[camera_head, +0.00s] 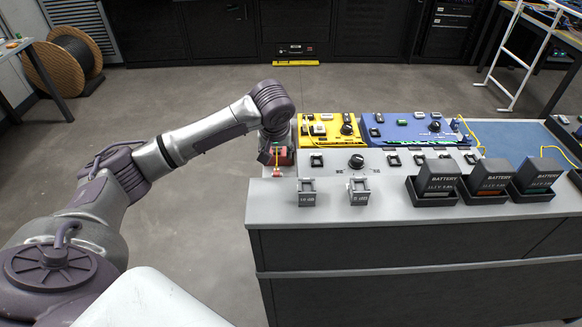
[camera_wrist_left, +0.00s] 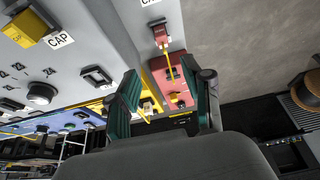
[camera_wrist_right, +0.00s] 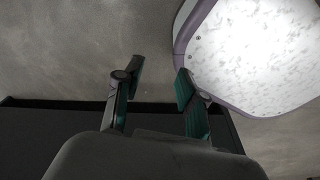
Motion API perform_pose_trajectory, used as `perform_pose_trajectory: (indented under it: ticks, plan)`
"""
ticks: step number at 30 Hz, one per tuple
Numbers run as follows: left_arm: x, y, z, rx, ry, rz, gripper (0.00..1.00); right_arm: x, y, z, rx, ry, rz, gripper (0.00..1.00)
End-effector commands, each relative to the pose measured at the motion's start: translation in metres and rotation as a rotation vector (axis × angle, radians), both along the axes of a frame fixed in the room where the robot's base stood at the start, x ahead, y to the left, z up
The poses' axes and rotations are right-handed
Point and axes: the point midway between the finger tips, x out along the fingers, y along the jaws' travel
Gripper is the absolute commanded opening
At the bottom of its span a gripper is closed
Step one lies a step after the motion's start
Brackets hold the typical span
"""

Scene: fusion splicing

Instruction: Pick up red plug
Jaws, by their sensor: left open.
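The red plug (camera_wrist_left: 161,34) stands on the grey bench top near a CAP label in the left wrist view, with a yellow cable running from it to a red box (camera_wrist_left: 174,88). In the head view the red plug (camera_head: 277,172) is a small red spot at the bench's left end. My left gripper (camera_head: 268,155) is open above that end, close to the red box. In the left wrist view its fingers (camera_wrist_left: 170,78) are spread, with the cable and red box between them and the plug beyond the tips. My right gripper (camera_wrist_right: 157,72) is open and empty, away from the bench.
A yellow panel (camera_head: 328,128) and a blue panel (camera_head: 412,129) stand at the back of the bench. Several batteries (camera_head: 437,178) stand in holders to the right. Two small grey labelled holders (camera_head: 307,192) are near the front edge. A yellow plug (camera_wrist_left: 27,28) shows in the left wrist view.

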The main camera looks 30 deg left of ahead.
Motion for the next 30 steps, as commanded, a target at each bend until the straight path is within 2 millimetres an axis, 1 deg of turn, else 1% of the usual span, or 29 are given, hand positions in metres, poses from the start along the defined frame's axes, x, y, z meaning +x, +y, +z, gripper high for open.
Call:
perform_pose_trajectory:
  ticks: [2,5,6,9,11,14,19,22,27,30]
  plan:
    - [0.002,0.002,-0.010,0.001,0.006,0.003,0.50,-0.008,0.000,0.000,0.000,0.010,0.000,0.40]
    - [0.008,0.006,-0.029,0.001,0.006,0.002,0.50,-0.030,0.001,0.000,0.000,0.042,0.000,0.40]
    - [0.011,0.008,-0.037,0.001,0.006,0.002,0.50,-0.041,0.002,0.000,0.000,0.058,0.000,0.40]
    - [0.017,0.012,-0.055,0.002,0.006,0.002,0.50,-0.060,0.007,0.000,0.005,0.088,0.000,0.40]
    - [0.021,0.014,-0.063,0.000,0.005,0.002,0.50,-0.065,0.010,0.000,0.009,0.095,-0.001,0.40]
    - [0.024,0.015,-0.073,0.000,0.004,0.001,0.50,-0.062,0.013,0.000,0.013,0.089,-0.001,0.40]
    - [0.028,0.018,-0.082,0.001,0.003,0.001,0.50,-0.034,0.015,0.004,0.017,0.047,-0.001,0.40]
    - [0.033,0.020,-0.095,0.002,0.004,0.001,0.50,-0.023,0.014,0.008,0.017,0.029,-0.001,0.40]
    - [0.041,0.024,-0.118,0.001,0.002,0.001,0.50,-0.027,0.010,0.009,0.011,0.036,-0.002,0.40]
    - [0.043,0.026,-0.124,0.002,0.001,0.001,0.50,-0.034,0.006,0.009,0.006,0.046,-0.002,0.40]
